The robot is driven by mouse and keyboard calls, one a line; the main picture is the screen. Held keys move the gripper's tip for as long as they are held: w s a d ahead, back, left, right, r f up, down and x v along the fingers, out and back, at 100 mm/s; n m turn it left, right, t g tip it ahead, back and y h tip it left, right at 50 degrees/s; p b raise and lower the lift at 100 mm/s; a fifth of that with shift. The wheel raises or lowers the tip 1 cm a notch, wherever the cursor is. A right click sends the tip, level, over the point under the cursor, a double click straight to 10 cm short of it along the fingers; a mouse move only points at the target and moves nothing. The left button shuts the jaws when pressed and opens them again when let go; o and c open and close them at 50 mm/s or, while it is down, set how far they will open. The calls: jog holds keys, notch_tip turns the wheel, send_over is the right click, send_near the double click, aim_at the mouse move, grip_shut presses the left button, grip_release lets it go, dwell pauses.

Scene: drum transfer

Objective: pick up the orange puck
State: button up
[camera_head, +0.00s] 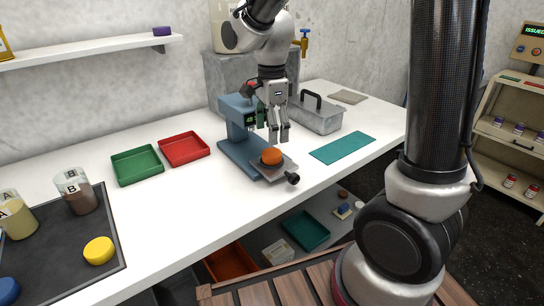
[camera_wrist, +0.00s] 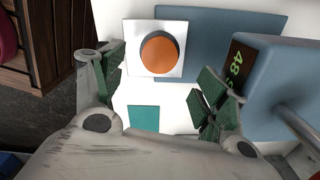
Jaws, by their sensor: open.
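The orange puck (camera_head: 271,156) sits on the pale square plate (camera_head: 283,169) of a blue stand with an upright column (camera_head: 235,113). In the wrist view the orange puck (camera_wrist: 159,53) shows from above on a dark round seat on the white plate (camera_wrist: 133,66), between and beyond the fingers. My gripper (camera_head: 279,138) points down just above the puck, apart from it. Its fingers are spread and nothing is between them; they show at both sides in the wrist view (camera_wrist: 160,88). The stand's green-lit display (camera_wrist: 238,65) is close to the right finger.
A green tray (camera_head: 137,166) and a red tray (camera_head: 184,149) lie left of the stand. A teal mat (camera_head: 343,147) and a lidded metal box (camera_head: 316,114) lie right. The front counter strip is clear.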

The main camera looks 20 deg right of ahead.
aim_at(272, 153)
notch_tip(272, 153, down, 7)
jog(key=c, duration=1.2)
jog(key=shift+r, duration=0.15)
